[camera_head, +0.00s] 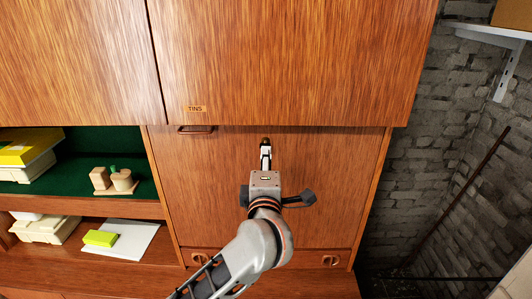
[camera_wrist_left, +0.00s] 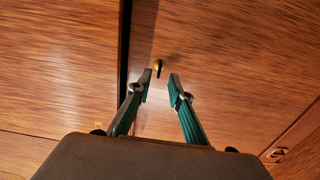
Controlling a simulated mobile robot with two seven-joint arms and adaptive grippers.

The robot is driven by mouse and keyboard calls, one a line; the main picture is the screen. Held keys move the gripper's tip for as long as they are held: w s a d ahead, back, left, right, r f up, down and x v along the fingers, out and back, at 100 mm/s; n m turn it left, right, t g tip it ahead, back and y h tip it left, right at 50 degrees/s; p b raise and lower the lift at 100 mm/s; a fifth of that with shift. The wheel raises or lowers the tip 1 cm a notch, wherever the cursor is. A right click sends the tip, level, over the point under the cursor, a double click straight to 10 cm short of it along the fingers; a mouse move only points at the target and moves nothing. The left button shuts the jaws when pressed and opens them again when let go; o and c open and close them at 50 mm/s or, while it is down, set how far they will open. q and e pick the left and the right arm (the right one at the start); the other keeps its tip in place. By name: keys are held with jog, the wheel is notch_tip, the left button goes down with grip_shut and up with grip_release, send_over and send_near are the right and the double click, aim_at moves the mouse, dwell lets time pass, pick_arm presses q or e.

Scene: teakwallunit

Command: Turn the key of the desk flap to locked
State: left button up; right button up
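The desk flap (camera_head: 335,180) is a closed upright wooden panel under the upper cabinet. Its small brass key (camera_head: 265,140) is near the flap's top edge, and it also shows in the left wrist view (camera_wrist_left: 158,67). My left gripper (camera_head: 265,154) is in front of the flap, right at the key. In the left wrist view, its two green-padded fingers (camera_wrist_left: 161,78) are apart with an empty gap. The key is just beyond the fingertips, in line with the gap. Whether the fingers touch it cannot be told. The right gripper is not in view.
An upper cabinet door (camera_head: 290,60) labelled TINS overhangs the flap. Open shelves at left hold wooden pieces (camera_head: 115,180), boxes (camera_head: 30,150) and a yellow-green block (camera_head: 100,238). A brick wall (camera_head: 425,150) is at right.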

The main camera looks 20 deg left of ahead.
pick_arm(q)
jog(key=v, duration=0.7)
jog(key=shift+a, duration=0.1)
